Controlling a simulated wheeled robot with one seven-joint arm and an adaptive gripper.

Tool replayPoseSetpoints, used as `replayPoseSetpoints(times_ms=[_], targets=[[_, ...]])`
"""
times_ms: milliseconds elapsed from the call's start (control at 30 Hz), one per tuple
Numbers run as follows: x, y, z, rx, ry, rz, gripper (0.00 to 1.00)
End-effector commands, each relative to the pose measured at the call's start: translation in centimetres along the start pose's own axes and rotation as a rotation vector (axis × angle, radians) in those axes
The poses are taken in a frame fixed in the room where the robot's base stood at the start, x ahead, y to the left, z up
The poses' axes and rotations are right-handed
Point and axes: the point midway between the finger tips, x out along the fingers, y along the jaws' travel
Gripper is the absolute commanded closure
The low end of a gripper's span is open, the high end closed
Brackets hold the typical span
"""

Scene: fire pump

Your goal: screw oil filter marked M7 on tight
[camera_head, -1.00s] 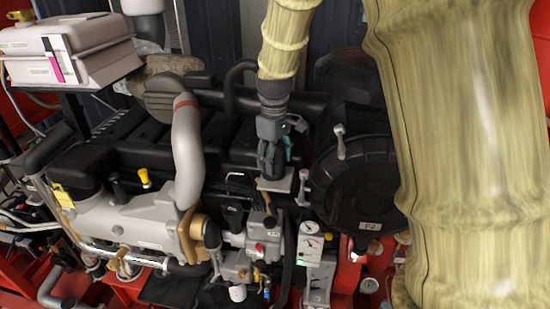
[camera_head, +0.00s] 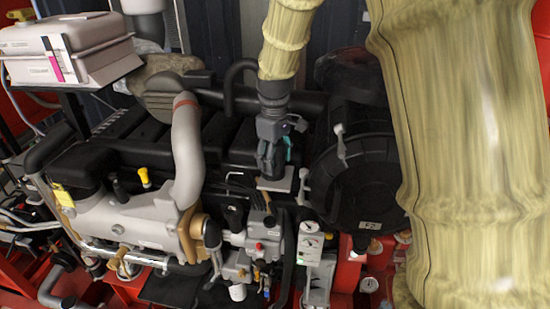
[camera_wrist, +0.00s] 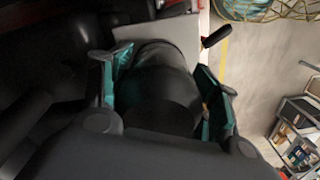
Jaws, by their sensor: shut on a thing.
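My gripper (camera_head: 270,172) points down over a grey plate on the engine's near side, right of the middle in the head view. In the wrist view its two teal-padded fingers (camera_wrist: 165,95) are closed on both sides of a thick black cylinder (camera_wrist: 165,70), which looks like the oil filter. No M7 mark can be read on it. The cylinder's far end meets or lies close to the grey plate (camera_wrist: 180,30); the thread is hidden. In the head view my gripper hides most of the cylinder.
A silver pipe (camera_head: 187,150) rises to the left. A gauge box (camera_head: 310,240) and valves (camera_head: 262,230) sit below.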

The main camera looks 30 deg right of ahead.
Motion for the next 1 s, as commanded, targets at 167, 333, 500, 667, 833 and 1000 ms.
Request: replayPoseSetpoints(times_ms=[167, 333, 500, 667, 833, 1000], targets=[[-0.08, 0.06, -0.03, 0.001, 0.001, 0.001, 0.83], [-0.08, 0.05, -0.03, 0.084, 0.001, 0.002, 0.85], [-0.1, 0.02, -0.02, 0.243, 0.001, 0.002, 0.85], [-0.11, -0.01, -0.04, 0.302, 0.001, 0.002, 0.85], [-0.11, -0.01, -0.05, 0.303, 0.002, 0.002, 0.85], [-0.11, -0.02, -0.07, 0.349, 0.002, 0.002, 0.85]])
